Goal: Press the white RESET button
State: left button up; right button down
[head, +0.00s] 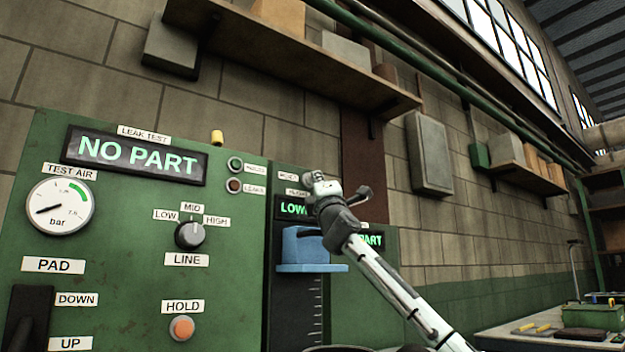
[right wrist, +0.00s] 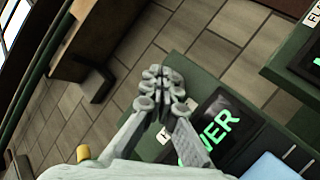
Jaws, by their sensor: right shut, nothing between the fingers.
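The green test panel (head: 120,270) fills the left of the head view, with an orange button (head: 181,328) under the HOLD label. My right gripper (head: 316,180) is shut and empty, raised in front of the panel's right part, where it covers some of the labels and displays. In the right wrist view its closed fingers (right wrist: 155,75) show beside a lit display (right wrist: 215,125) whose visible letters read "WER". My left gripper is not in view.
A NO PART display (head: 137,153), a gauge (head: 60,205) and a LINE knob (head: 189,234) are on the panel. A blue block (head: 300,245) is behind my right gripper. A wall shelf (head: 300,60) runs above. A bench (head: 540,335) stands at lower right.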

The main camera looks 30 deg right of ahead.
jog(key=shift+s+y, duration=0.1)
jog(key=shift+y, duration=0.2)
jog(key=shift+s+f, duration=0.1)
jog(key=shift+s, duration=0.55)
jog(key=s, duration=0.5)
jog(key=shift+d+b, duration=0.2)
jog(key=shift+b, duration=0.15)
jog(key=shift+f, duration=0.1)
dwell(0.6)
